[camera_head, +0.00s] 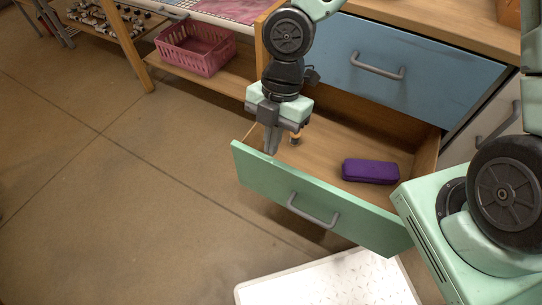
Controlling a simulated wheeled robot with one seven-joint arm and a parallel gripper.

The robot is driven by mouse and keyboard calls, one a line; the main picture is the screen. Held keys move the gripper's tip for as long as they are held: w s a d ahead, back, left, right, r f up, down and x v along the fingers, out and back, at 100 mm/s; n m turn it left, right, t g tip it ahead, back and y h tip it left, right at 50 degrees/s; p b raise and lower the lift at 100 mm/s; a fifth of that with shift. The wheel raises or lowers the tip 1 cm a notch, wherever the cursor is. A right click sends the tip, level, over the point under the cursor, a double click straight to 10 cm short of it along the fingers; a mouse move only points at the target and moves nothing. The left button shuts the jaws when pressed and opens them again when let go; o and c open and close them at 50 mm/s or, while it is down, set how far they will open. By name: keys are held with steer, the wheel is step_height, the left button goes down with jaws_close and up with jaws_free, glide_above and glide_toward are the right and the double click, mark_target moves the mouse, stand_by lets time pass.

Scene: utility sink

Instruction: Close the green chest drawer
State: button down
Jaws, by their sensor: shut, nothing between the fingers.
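The green chest drawer (290,203) is pulled out below a blue drawer. Its green front carries a grey bar handle (313,211) on the outer face. The inside is bare light wood, with a purple case (370,171) lying toward the right. A small brown and dark item (296,139) shows beside my gripper in the back left of the drawer; I cannot tell what it is. My gripper (271,146) points down over the left part of the drawer, near the inner side of the green front. Its fingers are shut and empty. I cannot tell whether they touch the drawer.
The blue drawer (403,62) above is shut, with a grey handle (378,66). A pink basket (196,48) stands on a low wooden shelf at the left. A white textured plate (330,285) lies on the floor in front. The floor at the left (110,190) is clear.

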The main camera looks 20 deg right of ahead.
mark_target(272, 159)
steer(key=shift+n, duration=0.4)
steer(key=shift+w+f+b, duration=0.15)
steer(key=shift+f+b, duration=0.85)
steer(key=shift+f, duration=0.6)
steer(key=shift+w+f+b, duration=0.2)
steer(key=shift+f+b, duration=0.75)
steer(key=shift+f, duration=0.6)
steer(key=shift+w+f+b, duration=0.15)
steer(key=shift+f+b, duration=0.85)
steer(key=shift+f, duration=0.6)
steer(key=shift+w+d, duration=0.1)
steer(key=shift+w+d+r+p, duration=0.1)
steer(key=shift+w+d+p, duration=0.05)
steer(key=shift+p, duration=0.2)
steer(key=w+d+p, duration=1.1)
steer(key=w+d, duration=0.1)
steer(key=shift+w+d+p, duration=0.3)
steer(key=shift+w+d, duration=0.05)
